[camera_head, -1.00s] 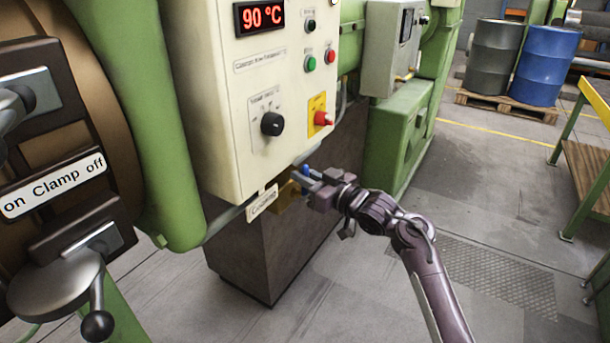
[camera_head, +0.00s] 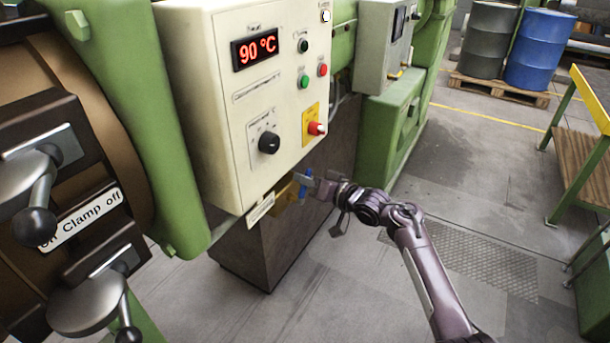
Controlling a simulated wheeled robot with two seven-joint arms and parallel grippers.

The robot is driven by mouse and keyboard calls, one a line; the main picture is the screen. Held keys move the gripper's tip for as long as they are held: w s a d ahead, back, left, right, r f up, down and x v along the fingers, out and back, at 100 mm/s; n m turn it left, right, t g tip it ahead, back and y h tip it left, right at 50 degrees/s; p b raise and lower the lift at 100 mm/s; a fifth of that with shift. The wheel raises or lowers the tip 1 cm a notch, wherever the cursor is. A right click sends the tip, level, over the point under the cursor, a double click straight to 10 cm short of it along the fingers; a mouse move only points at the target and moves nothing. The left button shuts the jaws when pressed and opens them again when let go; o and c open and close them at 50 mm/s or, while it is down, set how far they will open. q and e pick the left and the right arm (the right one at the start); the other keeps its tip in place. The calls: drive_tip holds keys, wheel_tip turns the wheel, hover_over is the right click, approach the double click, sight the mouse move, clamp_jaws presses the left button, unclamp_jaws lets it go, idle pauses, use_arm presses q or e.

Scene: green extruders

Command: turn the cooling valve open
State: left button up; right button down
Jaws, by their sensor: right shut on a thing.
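The cooling valve (camera_head: 284,195) is a brass body with a small blue handle (camera_head: 303,190), under the cream control box. A small white label plate (camera_head: 260,209) hangs just left of it. My right gripper (camera_head: 305,185) comes in from the right and is shut on the blue handle. Its fingers hide part of the handle and the valve behind. My left gripper is not in view.
The control box (camera_head: 210,120) hangs just above my right gripper, with a 90 °C display (camera_head: 255,49), a black knob (camera_head: 269,143) and a red switch (camera_head: 317,129). Clamp levers (camera_head: 35,222) stand at left. Floor at right is clear up to the green bench (camera_head: 580,165).

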drive_tip(key=shift+w, duration=0.1)
idle(0.4)
drive_tip(key=c, duration=1.5)
unclamp_jaws()
drive_tip(key=shift+v, duration=3.95)
